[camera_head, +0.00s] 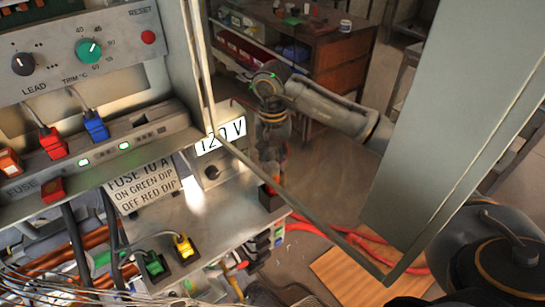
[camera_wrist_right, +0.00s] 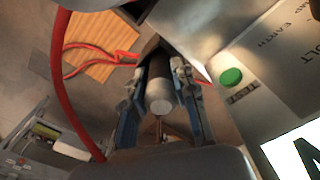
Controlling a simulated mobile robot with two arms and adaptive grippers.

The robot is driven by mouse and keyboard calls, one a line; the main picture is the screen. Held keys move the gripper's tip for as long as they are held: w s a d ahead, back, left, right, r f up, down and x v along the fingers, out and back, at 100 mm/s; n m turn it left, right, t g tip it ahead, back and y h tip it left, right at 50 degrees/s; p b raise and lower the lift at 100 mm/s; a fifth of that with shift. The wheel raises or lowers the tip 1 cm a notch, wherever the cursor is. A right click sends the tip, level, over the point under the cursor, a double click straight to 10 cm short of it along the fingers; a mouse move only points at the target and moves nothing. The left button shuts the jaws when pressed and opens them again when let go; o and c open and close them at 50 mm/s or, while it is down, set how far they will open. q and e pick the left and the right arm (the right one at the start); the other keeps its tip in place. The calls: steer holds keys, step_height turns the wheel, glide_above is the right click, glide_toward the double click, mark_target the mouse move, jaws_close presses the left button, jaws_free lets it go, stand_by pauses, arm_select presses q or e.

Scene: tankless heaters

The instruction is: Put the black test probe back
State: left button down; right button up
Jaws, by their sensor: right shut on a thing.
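In the right wrist view, the black test probe (camera_wrist_right: 158,68) is a dark cylinder with a pale grey rounded end facing the camera. My right gripper (camera_wrist_right: 160,72) has its two blue-sided fingers on either side of it and is shut on it. In the head view, my right gripper (camera_head: 275,150) points down beside the cabinet, just right of the 120 V label (camera_head: 221,137). The probe is too small and dark to make out clearly there. A dark block with a red top (camera_head: 271,199) is below the gripper. My left gripper is not in view.
The open grey cabinet door (camera_head: 435,120) stands at the right, its thin edge crossing below my arm. Red cable (camera_head: 345,238) and a wooden board (camera_head: 350,275) lie on the floor. A green button (camera_wrist_right: 230,77) sits on a panel close to the gripper.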

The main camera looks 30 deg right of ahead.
steer(key=shift+f, duration=0.15)
steer(key=o, duration=0.9)
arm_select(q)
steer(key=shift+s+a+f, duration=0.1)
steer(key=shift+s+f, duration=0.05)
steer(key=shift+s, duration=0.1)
arm_select(e)
steer(key=shift+w+r, duration=0.1)
steer(key=shift+r, duration=0.2)
step_height(320, 180, up, 7)
steer(key=b, duration=0.3)
steer(key=shift+f, duration=0.15)
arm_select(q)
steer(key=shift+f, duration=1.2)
arm_select(e)
steer(key=shift+r, duration=2.5)
